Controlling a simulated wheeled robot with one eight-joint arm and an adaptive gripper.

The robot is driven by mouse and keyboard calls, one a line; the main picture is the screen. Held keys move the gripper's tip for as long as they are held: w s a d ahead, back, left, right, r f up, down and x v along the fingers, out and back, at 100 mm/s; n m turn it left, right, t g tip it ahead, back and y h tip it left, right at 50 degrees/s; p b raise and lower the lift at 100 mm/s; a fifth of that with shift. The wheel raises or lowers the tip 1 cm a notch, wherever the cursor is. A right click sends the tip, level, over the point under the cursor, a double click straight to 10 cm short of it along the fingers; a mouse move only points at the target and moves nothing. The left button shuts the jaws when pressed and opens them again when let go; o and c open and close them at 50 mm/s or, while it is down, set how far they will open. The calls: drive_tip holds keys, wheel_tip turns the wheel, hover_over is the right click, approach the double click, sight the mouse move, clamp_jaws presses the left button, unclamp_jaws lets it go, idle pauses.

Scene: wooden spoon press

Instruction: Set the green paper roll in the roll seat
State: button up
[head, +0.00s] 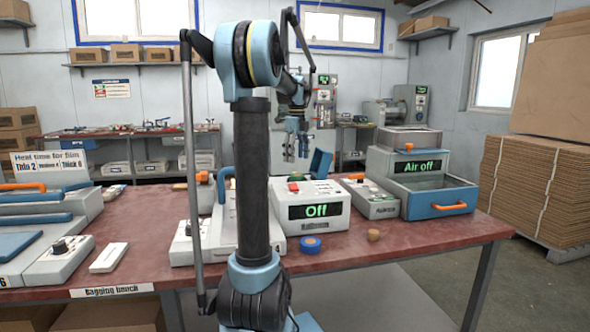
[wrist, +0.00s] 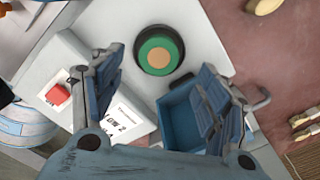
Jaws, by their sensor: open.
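The green paper roll (wrist: 145,52) shows in the wrist view as a green disc with a tan centre and a dark rim. It lies on a pale grey surface (wrist: 195,32), beyond my fingertips. My gripper (wrist: 160,68) is open, with one finger to each side of the picture and nothing between them. In the head view my gripper (head: 297,150) hangs above the back of the bench, pointing down. I cannot tell which part is the roll seat.
An open blue box (wrist: 179,114) lies below the right finger in the wrist view. A white box with a red button (wrist: 57,93) is at left. On the red bench (head: 425,233) stand a machine reading "Off" (head: 318,194), a blue roll (head: 310,245) and an "Air off" machine (head: 420,180).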

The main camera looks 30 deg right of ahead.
drive_tip(key=shift+r, duration=2.4)
